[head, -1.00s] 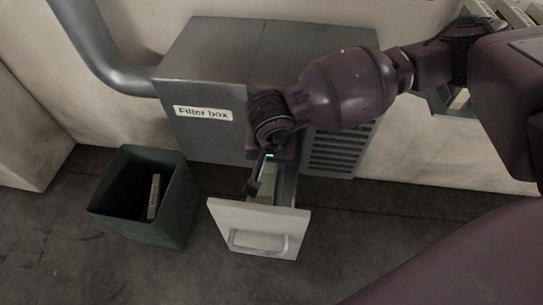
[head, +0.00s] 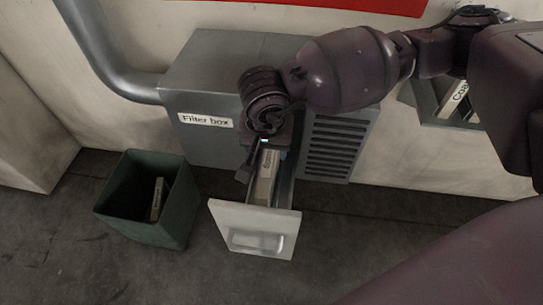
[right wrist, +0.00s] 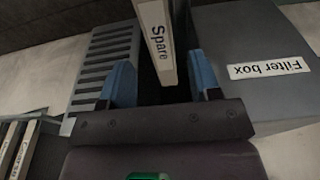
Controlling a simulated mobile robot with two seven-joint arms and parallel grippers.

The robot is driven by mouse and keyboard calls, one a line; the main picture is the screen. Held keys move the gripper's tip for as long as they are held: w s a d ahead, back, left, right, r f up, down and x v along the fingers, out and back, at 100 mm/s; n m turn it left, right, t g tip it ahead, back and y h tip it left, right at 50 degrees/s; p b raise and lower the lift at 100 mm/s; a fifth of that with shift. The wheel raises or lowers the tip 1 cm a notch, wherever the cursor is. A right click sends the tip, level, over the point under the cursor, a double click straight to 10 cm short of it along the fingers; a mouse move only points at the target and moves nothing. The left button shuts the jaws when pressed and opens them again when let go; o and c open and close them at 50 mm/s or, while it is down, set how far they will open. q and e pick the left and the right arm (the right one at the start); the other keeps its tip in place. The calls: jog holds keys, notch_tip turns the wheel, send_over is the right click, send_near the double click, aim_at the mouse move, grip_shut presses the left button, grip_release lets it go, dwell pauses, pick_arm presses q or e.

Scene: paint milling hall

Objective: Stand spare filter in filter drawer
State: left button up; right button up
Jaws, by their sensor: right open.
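The spare filter (head: 266,178), a pale slab with a label, stands in the open filter drawer (head: 255,226) of the grey filter box. In the right wrist view its edge reads "Spare" (right wrist: 158,42). My right gripper (head: 262,160) is over the back of the drawer, close to the filter box front. It is open; in the right wrist view its two blue-grey fingers (right wrist: 160,78) are spread, with the filter beyond and between them, apart from both. The filter's lower part is hidden in the drawer. My left gripper is not in view.
The filter box (head: 195,100) stands against the wall, with a louvred panel right of the drawer. A dark green bin (head: 145,228) with a slab inside stands left of the drawer. A wall rack (head: 425,104) holds labelled filters at the right.

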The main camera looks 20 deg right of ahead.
notch_tip(320, 180, up, 3)
jog(key=shift+s+a+f, duration=0.1)
jog(key=shift+s, duration=0.05)
jog(key=shift+s+r+p, duration=0.1)
jog(key=shift+r+p, duration=0.3)
jog(key=shift+r, duration=0.2)
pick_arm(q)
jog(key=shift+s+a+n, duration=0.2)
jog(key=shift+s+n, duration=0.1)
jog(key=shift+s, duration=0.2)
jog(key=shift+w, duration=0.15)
